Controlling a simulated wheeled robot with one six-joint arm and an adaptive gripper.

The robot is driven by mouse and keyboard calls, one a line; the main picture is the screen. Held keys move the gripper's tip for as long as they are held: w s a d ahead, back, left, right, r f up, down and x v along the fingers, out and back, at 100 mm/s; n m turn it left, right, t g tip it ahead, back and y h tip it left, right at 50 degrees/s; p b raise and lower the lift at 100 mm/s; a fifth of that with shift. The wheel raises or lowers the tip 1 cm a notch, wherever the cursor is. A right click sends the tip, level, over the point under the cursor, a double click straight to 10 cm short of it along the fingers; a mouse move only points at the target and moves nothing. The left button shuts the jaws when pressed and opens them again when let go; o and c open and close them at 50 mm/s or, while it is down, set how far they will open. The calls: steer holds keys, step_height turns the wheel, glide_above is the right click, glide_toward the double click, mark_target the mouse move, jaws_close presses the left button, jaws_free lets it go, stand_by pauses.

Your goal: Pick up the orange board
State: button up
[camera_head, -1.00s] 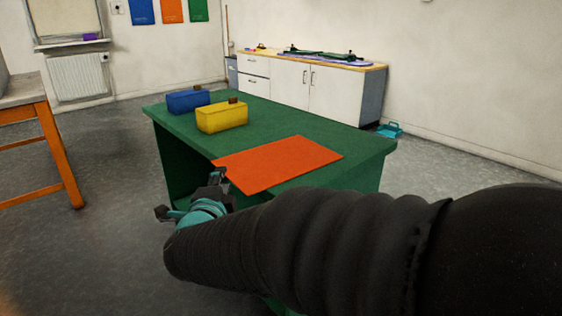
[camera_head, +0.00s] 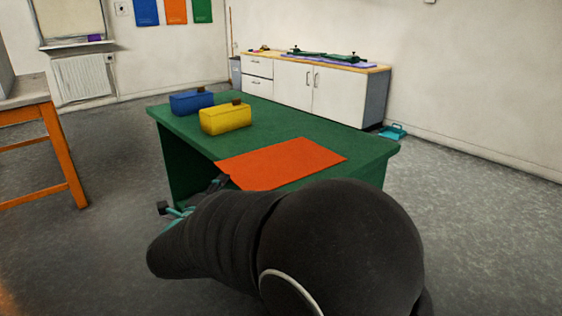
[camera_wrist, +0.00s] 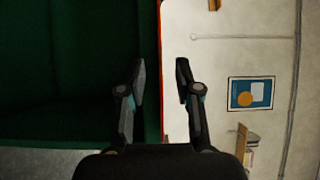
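The orange board (camera_head: 282,162) lies flat on the near part of the green table (camera_head: 270,122), and its near left edge seems to reach the table's edge. My gripper (camera_head: 220,181) is low beside that edge, partly hidden by my arm. In the wrist view, my gripper (camera_wrist: 161,80) is open with its two fingers apart. A thin orange strip, the board seen nearly edge-on (camera_wrist: 159,32), runs down the picture in line with the gap between the fingers. Whether the board is between the fingers or beyond them, I cannot tell.
A yellow box (camera_head: 225,118) and a blue box (camera_head: 190,102) stand on the table's far left part. An orange-legged table (camera_head: 62,150) is at the left. A white cabinet (camera_head: 310,88) stands against the back wall.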

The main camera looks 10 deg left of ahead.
steer(key=shift+w+d+p, duration=0.15)
steer(key=shift+w+p, duration=0.05)
steer(key=shift+w, duration=1.15)
steer(key=shift+w+d+p, duration=0.15)
steer(key=shift+w+p, duration=0.05)
steer(key=shift+w, duration=1.1)
jaws_close()
